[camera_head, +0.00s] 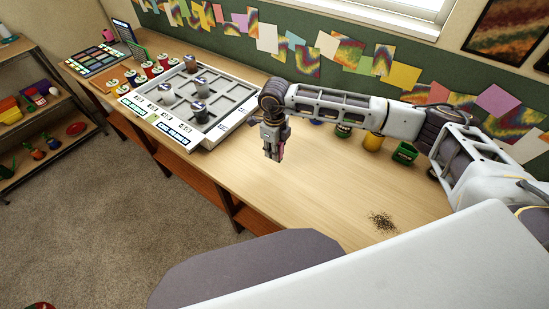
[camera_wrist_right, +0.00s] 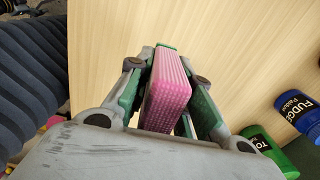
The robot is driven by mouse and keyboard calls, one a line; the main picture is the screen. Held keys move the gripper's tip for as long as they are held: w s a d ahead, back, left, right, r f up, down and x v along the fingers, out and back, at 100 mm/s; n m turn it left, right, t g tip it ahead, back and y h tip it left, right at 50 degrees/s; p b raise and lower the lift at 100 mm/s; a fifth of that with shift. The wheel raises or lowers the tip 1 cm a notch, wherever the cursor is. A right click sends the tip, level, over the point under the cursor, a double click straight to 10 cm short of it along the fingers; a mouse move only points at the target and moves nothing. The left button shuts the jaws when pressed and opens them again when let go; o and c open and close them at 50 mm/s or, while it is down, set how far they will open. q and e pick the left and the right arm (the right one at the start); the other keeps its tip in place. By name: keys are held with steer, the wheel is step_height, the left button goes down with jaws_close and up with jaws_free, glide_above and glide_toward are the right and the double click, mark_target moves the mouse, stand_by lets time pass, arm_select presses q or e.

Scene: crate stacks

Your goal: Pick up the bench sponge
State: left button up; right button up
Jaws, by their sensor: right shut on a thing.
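The bench sponge is a pink ribbed block (camera_wrist_right: 168,92) that shows large in the right wrist view. It stands on edge between the two green-padded fingers of my right gripper (camera_wrist_right: 165,78), which is shut on it. In the head view my right gripper (camera_head: 274,152) points down over the bench, and only a sliver of pink shows at its fingers. I cannot tell how far the sponge is above the bench top. My left gripper is in neither view.
The wooden bench (camera_head: 325,190) is mostly clear in front of my right arm. Dark specks (camera_head: 382,221) lie there. A grey compartment tray (camera_head: 230,92) with several jars stands to the left. A yellow jar (camera_head: 373,141) and green container (camera_head: 404,153) stand at the back.

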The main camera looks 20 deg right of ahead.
steer(key=shift+r, duration=1.35)
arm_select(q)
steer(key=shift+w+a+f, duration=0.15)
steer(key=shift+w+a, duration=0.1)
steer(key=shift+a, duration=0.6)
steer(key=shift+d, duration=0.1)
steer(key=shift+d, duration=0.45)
arm_select(e)
steer(key=shift+o, duration=0.5)
steer(key=shift+c, duration=1.2)
